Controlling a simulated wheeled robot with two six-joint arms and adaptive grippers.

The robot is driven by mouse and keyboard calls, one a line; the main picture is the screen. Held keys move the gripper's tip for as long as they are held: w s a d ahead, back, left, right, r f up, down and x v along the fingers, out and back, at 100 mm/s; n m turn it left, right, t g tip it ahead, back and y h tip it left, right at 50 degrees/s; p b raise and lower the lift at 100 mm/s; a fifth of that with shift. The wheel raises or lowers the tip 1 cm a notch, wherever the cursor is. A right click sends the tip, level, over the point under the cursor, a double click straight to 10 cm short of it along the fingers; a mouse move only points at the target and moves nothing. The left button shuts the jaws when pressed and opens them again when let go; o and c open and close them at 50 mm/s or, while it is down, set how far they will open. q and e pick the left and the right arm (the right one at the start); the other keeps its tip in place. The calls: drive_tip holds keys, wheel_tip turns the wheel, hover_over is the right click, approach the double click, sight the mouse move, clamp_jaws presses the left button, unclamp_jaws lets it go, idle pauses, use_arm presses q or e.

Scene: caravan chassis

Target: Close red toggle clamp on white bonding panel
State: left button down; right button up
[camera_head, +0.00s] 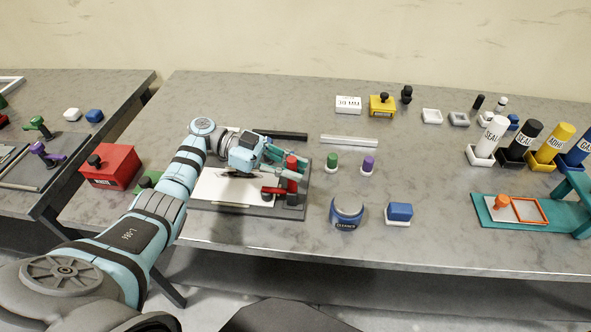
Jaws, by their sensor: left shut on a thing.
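The red toggle clamp (292,164) stands at the right end of a dark grey base plate (270,211). Its red handle points up, and a red arm with a dark tip (272,191) reaches left over the panel's edge. The white bonding panel (214,187) lies on the plate, partly hidden under my left arm. My left gripper (288,170) is at the clamp, its fingers shut on the red handle. My right gripper is not in view.
Green (332,162) and purple (367,165) knobs stand right of the plate. A cleaner tin (346,213) and a blue block (399,212) sit near the front edge. A red box (111,167) is at left. A white bar (349,141) lies behind.

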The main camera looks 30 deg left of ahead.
use_arm(q)
drive_tip(key=shift+s+f, duration=0.1)
drive_tip(key=shift+f, duration=0.05)
drive_tip(key=c, duration=1.5)
unclamp_jaws()
drive_tip(key=shift+a, duration=0.1)
drive_tip(key=shift+o, duration=0.2)
drive_tip(key=v, duration=0.7)
drive_tip(key=shift+a, duration=0.3)
